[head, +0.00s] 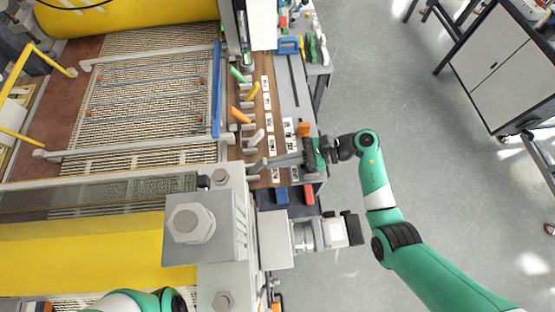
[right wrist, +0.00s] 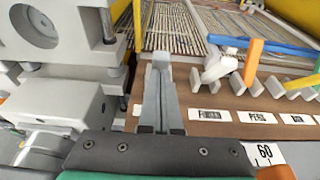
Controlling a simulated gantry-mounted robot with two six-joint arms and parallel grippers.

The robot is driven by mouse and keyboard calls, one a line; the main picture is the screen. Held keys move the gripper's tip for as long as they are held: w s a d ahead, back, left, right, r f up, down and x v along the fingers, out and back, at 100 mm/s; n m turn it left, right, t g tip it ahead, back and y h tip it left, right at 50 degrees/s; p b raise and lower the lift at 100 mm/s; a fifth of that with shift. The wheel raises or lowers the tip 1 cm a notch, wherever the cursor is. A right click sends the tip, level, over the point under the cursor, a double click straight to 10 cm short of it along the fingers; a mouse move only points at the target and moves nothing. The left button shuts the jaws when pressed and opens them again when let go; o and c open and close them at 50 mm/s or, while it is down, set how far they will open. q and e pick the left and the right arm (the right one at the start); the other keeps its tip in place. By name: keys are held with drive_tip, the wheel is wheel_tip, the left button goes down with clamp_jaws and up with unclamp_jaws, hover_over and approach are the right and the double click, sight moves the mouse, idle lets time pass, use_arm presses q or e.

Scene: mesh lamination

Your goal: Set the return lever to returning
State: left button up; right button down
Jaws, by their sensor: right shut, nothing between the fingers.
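A row of levers stands on the brown control panel (head: 263,110), each with a white label beside it. A light grey lever (head: 256,138) shows there and also in the right wrist view (right wrist: 221,67). Past it are an orange lever (head: 240,115), a yellow lever (head: 253,91) and a green lever (head: 238,75). I cannot read which label names the return lever. My right gripper (head: 272,163) is shut and empty, low over the near end of the row. Its fingers (right wrist: 160,85) hide part of the panel; I cannot tell if they touch a lever. My left gripper is out of view.
A grey machine block with a large bolt (head: 188,223) stands close to the left of my right gripper. A blue block (head: 281,195) and a red block (head: 308,194) sit at the panel's near end. The mesh (head: 150,95) lies left of the panel. Open floor (head: 400,120) is right.

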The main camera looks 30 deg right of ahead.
sight(264, 161)
drive_tip(key=shift+a+r+h+p, duration=0.15)
drive_tip(key=shift+r+h+p, duration=0.1)
drive_tip(key=shift+h+p, duration=0.1)
drive_tip(key=shift+w+r+p, duration=0.1)
drive_tip(key=shift+p, duration=0.2)
drive_tip(key=shift+w+a+r+g+h+p, duration=0.15)
drive_tip(key=shift+a+r+g+h+p, duration=0.4)
drive_tip(key=shift+r+h+p, duration=0.4)
drive_tip(key=shift+a+f+p, duration=0.1)
drive_tip(key=shift+a+p, duration=0.1)
drive_tip(key=shift+p, duration=0.25)
drive_tip(key=shift+w+a, duration=0.2)
drive_tip(key=shift+a, duration=0.05)
drive_tip(key=shift+w+a+r, duration=0.2)
drive_tip(key=shift+a, duration=0.3)
drive_tip(key=shift+w+a+r, duration=0.15)
drive_tip(key=shift+a, duration=0.4)
drive_tip(key=shift+w+a+r, duration=0.2)
drive_tip(key=shift+a, duration=0.3)
drive_tip(key=shift+w+a+r, duration=0.1)
drive_tip(key=shift+w+a, duration=0.15)
drive_tip(key=shift+a, duration=0.25)
drive_tip(key=shift+w+a, duration=0.2)
drive_tip(key=shift+a, duration=0.55)
